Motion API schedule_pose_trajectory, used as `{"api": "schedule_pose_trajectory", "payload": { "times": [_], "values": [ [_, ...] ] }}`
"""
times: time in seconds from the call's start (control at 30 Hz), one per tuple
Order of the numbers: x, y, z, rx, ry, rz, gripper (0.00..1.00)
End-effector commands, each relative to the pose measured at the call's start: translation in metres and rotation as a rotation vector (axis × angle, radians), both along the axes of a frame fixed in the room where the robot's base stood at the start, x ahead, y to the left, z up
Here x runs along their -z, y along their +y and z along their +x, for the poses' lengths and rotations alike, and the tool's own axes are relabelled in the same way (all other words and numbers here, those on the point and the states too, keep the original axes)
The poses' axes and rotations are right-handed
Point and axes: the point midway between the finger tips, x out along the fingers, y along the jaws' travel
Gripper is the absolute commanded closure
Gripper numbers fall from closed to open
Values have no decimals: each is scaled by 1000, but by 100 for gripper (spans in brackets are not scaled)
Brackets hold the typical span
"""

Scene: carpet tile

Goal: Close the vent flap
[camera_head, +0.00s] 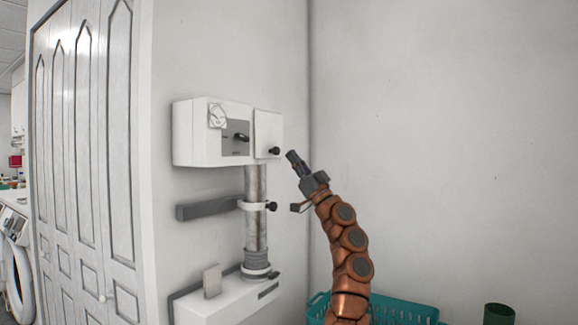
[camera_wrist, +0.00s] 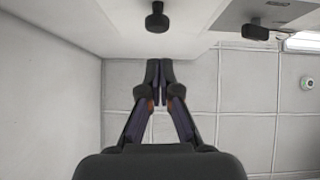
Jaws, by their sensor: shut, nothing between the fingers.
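The vent flap looks to be the white square panel (camera_head: 267,128) with a black knob (camera_head: 274,151) at the right end of a white wall box (camera_head: 203,145).
A grey plate with a dark handle (camera_head: 242,137) is on the box, left of the flap. A metal pipe (camera_head: 256,190) with a clamp knob (camera_head: 271,207) runs down to a lower white box (camera_head: 225,303). A teal basket (camera_head: 404,312) is below. The right wall is bare.

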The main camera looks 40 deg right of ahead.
Motion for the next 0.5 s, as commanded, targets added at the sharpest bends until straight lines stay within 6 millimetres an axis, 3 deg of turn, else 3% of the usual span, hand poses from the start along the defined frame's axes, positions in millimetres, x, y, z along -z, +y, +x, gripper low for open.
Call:
{"api": "schedule_pose_trajectory", "payload": {
  "times": [0.5],
  "values": [
    [48, -5, -12, 4, 1, 0, 100]
  ]
}}
